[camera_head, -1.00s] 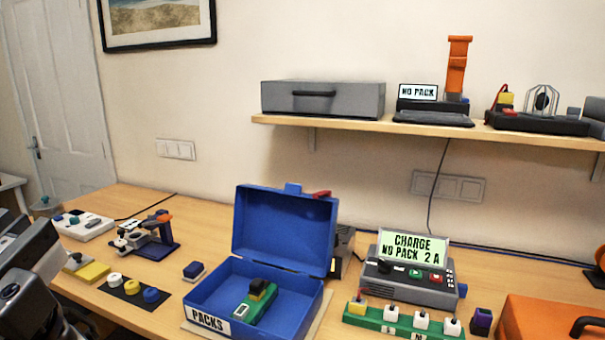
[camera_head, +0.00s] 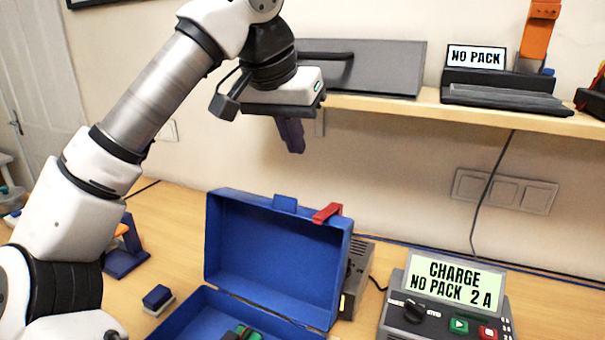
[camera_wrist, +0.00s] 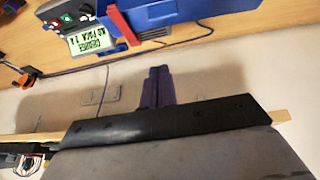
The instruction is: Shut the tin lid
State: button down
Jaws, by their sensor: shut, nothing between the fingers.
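The blue tin is open on the table, its lid (camera_head: 270,255) standing upright at the back of the tin body (camera_head: 185,318). A blue tab (camera_head: 285,203) and a red latch piece (camera_head: 327,213) sit on the lid's top edge. Inside the body, the top of a green pack (camera_head: 242,333) shows at the bottom of the head view; the tin's front is cut off. My gripper (camera_head: 293,150) is shut and empty, pointing down in the air above the lid. In the wrist view its fingers (camera_wrist: 158,88) are together, with the red latch piece (camera_wrist: 122,25) beyond them.
A charger (camera_head: 440,300) reading "NO PACK 2 A" stands right of the tin. A grey box (camera_head: 350,290) is close behind the lid.

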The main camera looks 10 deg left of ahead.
jog(key=shift+y, duration=0.3)
jog(key=f+p, duration=0.1)
jog(key=f, duration=0.4)
jog(key=w+f+p, duration=0.1)
jog(key=f, duration=0.2)
jog(key=shift+w+a+f+p, duration=0.1)
jog(key=shift+a+f+p, duration=0.05)
jog(key=shift+a+p, duration=0.2)
jog(key=shift+s+a, duration=0.1)
jog(key=shift+s, duration=0.4)
jog(key=shift+s, duration=0.1)
